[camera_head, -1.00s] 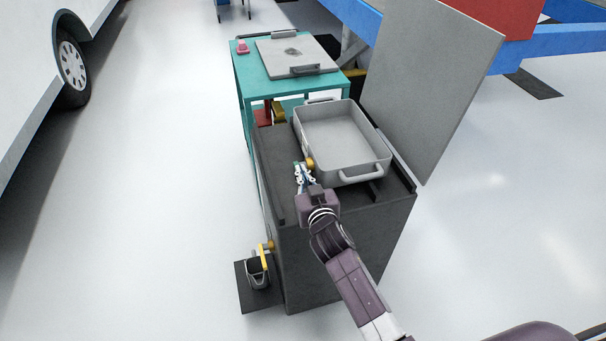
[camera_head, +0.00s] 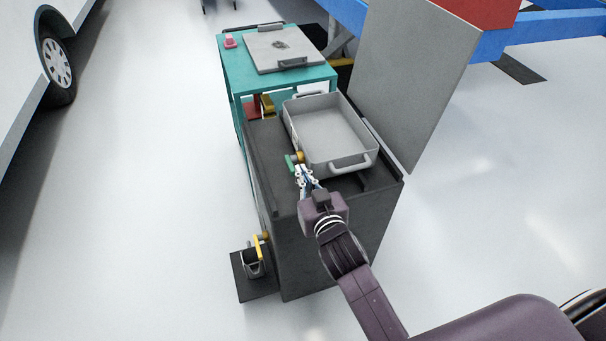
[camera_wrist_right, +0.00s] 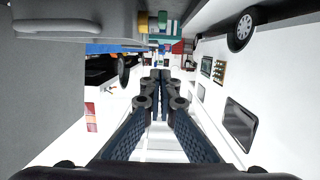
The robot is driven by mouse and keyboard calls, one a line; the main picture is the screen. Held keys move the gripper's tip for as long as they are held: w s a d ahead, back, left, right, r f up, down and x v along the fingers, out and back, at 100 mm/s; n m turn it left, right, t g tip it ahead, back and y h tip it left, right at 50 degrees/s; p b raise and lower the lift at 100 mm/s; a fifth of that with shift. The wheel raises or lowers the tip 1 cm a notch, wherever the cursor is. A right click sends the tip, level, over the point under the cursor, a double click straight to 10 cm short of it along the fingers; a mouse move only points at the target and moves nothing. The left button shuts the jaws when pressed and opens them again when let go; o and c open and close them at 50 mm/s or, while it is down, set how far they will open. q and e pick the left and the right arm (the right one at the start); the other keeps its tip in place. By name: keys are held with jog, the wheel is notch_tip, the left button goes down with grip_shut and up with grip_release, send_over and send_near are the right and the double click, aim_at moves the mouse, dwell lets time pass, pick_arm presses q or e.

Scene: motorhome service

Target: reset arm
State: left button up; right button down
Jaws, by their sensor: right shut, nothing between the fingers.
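My right gripper (camera_head: 303,178) is near the left front corner of a grey open tank (camera_head: 335,135) that sits on a dark grey cabinet (camera_head: 335,235). The gripper is shut and empty. A small green handle (camera_head: 291,165) with a brass fitting (camera_head: 299,156) is at the tank's left side, just beyond the fingertips. In the right wrist view the closed fingers (camera_wrist_right: 160,80) point away, with the grey tank wall (camera_wrist_right: 45,85) and its handle at the upper left. My left gripper is not in view.
A teal table (camera_head: 275,85) with a grey lid (camera_head: 262,58) and a pink object (camera_head: 229,41) stands behind. A grey upright panel (camera_head: 410,75) is right of the tank. Open floor lies left and right.

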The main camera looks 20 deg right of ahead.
jog(key=shift+s, duration=0.15)
dwell(0.4)
jog(key=s+d+f+g, duration=0.2)
jog(key=s+f+g, duration=0.15)
jog(key=s, duration=0.35)
jog(key=s+d+f+g, duration=0.3)
jog(key=s+f, duration=0.2)
jog(key=s, duration=0.1)
jog(key=s+f+n+g, duration=0.25)
jog(key=s+g, duration=0.35)
jog(key=s, duration=1.1)
notch_tip(320, 180, down, 28)
jog(key=s+r+g, duration=0.1)
jog(key=s, duration=0.2)
jog(key=s+d+f+g, duration=0.1)
jog(key=s+d+f, duration=0.1)
jog(key=s+f, duration=1.4)
jog(key=shift+s+d+f, duration=0.15)
jog(key=shift+s+d, duration=0.1)
jog(key=shift+s, duration=0.05)
